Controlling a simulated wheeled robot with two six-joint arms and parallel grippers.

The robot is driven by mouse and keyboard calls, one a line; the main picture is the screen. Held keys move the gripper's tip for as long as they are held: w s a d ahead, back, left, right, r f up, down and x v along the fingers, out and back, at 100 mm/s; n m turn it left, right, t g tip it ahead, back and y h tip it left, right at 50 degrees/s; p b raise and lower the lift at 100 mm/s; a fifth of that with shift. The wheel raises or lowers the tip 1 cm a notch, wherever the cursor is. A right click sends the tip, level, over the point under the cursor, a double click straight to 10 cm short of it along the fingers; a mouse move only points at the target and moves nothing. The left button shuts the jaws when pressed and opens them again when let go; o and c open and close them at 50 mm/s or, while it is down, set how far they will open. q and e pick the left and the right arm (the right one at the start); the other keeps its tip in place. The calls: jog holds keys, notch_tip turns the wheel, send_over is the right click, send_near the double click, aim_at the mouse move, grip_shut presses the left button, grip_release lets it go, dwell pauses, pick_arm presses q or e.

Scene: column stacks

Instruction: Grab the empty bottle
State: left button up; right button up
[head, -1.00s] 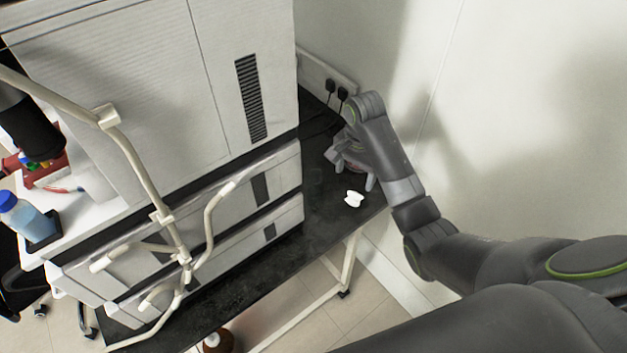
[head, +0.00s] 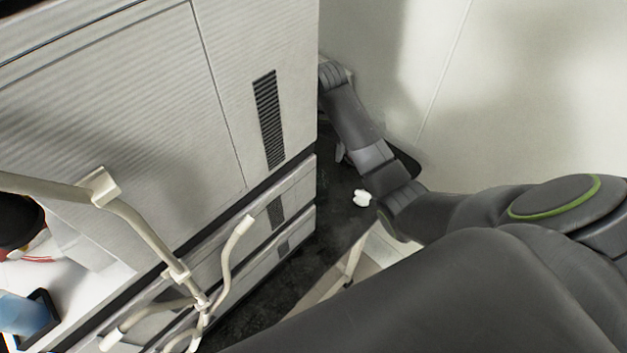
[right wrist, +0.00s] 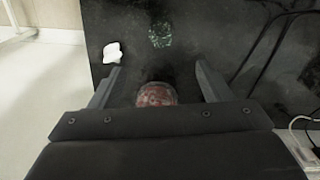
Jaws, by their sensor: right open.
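My right gripper (right wrist: 159,70) is open on the black bench top, with one finger on each side in the right wrist view. A round, clear, reddish object (right wrist: 157,95), possibly the empty bottle seen end-on, lies between the fingers near the palm. The fingers appear apart from it, with a gap on both sides. In the head view my right arm hides this object and most of the gripper; a bit of a finger (head: 340,152) shows beside the machine. My left gripper is not in view.
A small white object (head: 362,198) lies on the bench (head: 328,180); it also shows in the right wrist view (right wrist: 112,52). A greenish speckled patch (right wrist: 160,36) lies ahead. The big white machine (head: 150,100) stands left, the wall (head: 540,90) right. Cables (right wrist: 265,45) run on the right.

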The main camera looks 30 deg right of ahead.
jog(key=b, duration=0.5)
send_near(320, 183)
jog(key=shift+w+d+f, duration=0.45)
jog(key=shift+d+f, duration=0.1)
jog(key=shift+d, duration=0.2)
notch_tip(320, 183, down, 6)
jog(key=shift+r+p, duration=0.2)
jog(key=shift+p, duration=0.7)
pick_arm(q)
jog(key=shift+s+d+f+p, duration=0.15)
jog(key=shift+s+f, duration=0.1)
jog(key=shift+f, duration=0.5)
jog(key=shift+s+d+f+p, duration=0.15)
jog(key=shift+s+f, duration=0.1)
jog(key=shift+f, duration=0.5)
pick_arm(e)
jog(key=shift+w+a+f, duration=0.15)
jog(key=shift+a+f, duration=0.05)
jog(key=shift+f, duration=1.3)
jog(key=shift+w+a+f, duration=0.1)
jog(key=shift+a+f, duration=0.05)
jog(key=shift+f, duration=1.35)
jog(key=c, duration=1.1)
jog(key=shift+r, duration=0.15)
